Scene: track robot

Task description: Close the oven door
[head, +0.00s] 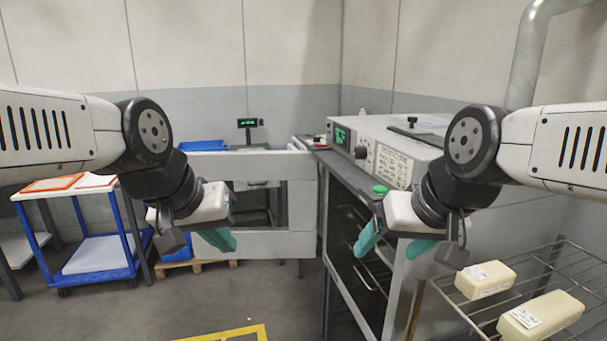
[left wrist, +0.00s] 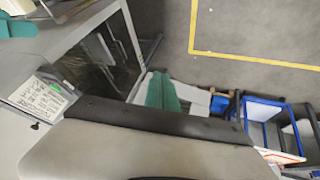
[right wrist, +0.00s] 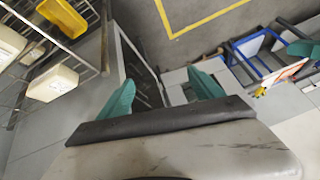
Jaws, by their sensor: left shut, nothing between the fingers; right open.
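The oven (head: 450,195) stands right of centre in the head view, its front uncovered and dark racks showing inside. Its pale door (head: 302,190), a frame with a window, is swung wide open to the left. My left gripper (head: 220,241) has teal fingers, shut and empty, and overlaps the door's lower left in the head view; I cannot tell if they touch. The shut fingers also show in the left wrist view (left wrist: 163,92). My right gripper (head: 395,245) is open and empty near the oven's front right edge; its spread fingers show in the right wrist view (right wrist: 162,93).
A wire rack (head: 545,262) with pale blocks (head: 540,314) stands at the right. A blue-framed cart (head: 100,255) is at the left. A yellow line (head: 230,333) marks the floor. The floor before the door is clear. A green button (head: 379,189) sits by the oven's top edge.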

